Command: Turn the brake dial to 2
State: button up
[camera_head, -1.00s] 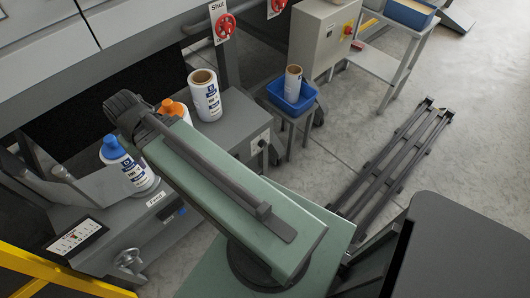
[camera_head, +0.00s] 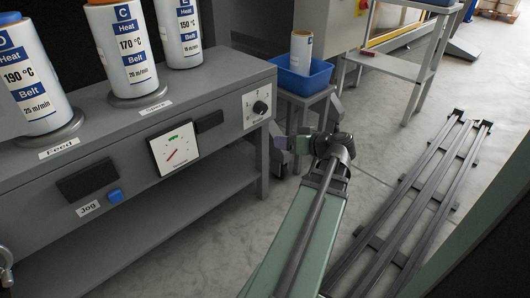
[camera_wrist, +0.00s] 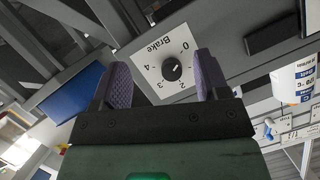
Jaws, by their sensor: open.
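The brake dial (camera_head: 260,107) is a round black knob on a white plate at the right end of the grey bench front. In the wrist view the knob (camera_wrist: 171,69) sits on the plate marked "Brake", with 0, 4, 3 and 2 readable around it. The 1 is not readable there. A small light mark shows on the knob, but I cannot tell surely which number it points to. My gripper (camera_wrist: 162,62) is open and empty, its two purple-grey fingers either side of the knob in that view, apart from it. In the head view my gripper (camera_head: 290,149) is below and right of the dial.
Labelled rolls (camera_head: 124,45) stand on the bench top. A gauge (camera_head: 174,147) and a blue Jog button (camera_head: 115,195) are on its front. A blue bin (camera_head: 303,76) with a roll stands on a small table behind my gripper. Dark rails (camera_head: 418,200) lie on the floor at right.

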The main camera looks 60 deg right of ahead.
aim_at(264, 109)
notch_tip(264, 109, up, 5)
jog(key=d+n+t+h+p, duration=0.2)
jog(key=n+t+p, duration=0.1)
jog(key=n, duration=0.3)
jog(key=w, duration=0.3)
jog(key=w+d, duration=0.1)
jog(key=w, duration=0.3)
jog(key=w+d, duration=0.1)
jog(key=w, duration=0.3)
jog(key=shift+d+r, duration=0.15)
jog(key=c, duration=0.9)
